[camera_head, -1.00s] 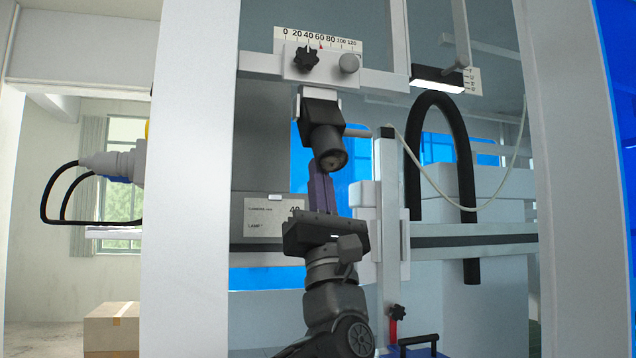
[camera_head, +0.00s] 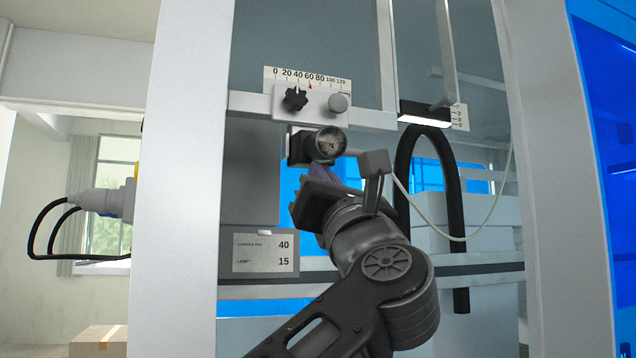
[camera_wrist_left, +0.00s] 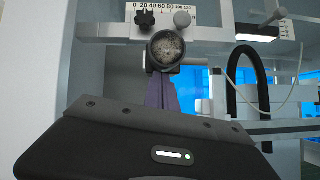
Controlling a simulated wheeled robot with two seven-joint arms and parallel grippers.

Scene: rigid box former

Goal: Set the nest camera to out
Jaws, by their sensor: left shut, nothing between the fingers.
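The nest camera (camera_head: 327,145) is a black cylinder hanging under a white carriage (camera_head: 311,103) on a horizontal rail. Its round lens end faces out towards me, and it also shows in the left wrist view (camera_wrist_left: 166,49). My left gripper (camera_head: 320,172) is shut and empty, with its purple fingers just below the camera. In the left wrist view the fingers (camera_wrist_left: 163,95) reach up to right under the lens end; I cannot tell whether they touch it. My right gripper is not in view.
A scale (camera_head: 307,79) with a red pointer near 60 sits above the carriage, which bears a black star knob (camera_head: 295,99) and a grey knob (camera_head: 339,102). A lamp (camera_head: 425,113) hangs to the right above a black hose (camera_head: 457,190). A white post (camera_head: 182,180) stands left.

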